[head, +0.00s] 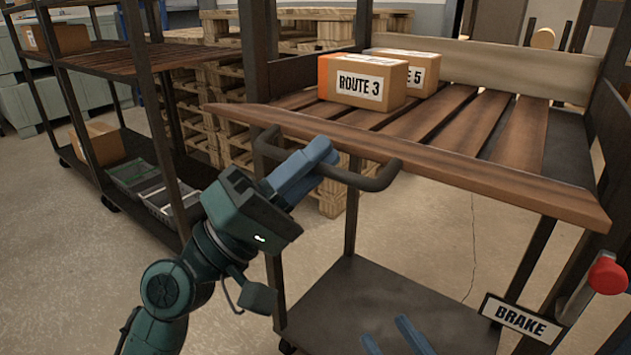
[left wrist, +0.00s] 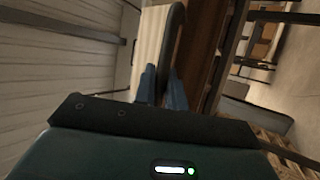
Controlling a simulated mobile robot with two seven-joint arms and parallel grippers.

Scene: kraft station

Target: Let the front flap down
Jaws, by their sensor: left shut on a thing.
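The front flap (head: 470,178) is a brown wooden board along the near edge of the cart's slatted deck. A dark bar handle (head: 352,179) sticks out from its near side. My left gripper (head: 318,158) has its blue fingers shut on this handle, near its middle. In the left wrist view, the fingers (left wrist: 163,90) close around the dark curved handle (left wrist: 176,38), with the brown board beside it. Two blue fingertips of my right gripper (head: 392,341) show at the bottom edge of the head view, apart and empty, over the lower shelf.
Two cartons, Route 3 (head: 340,91) and Route 5 (head: 425,72), stand on the deck behind the flap. A red-knobbed lever (head: 607,275) and BRAKE sign (head: 514,316) are at right. Another cart (head: 110,62) and pallets (head: 225,115) stand left.

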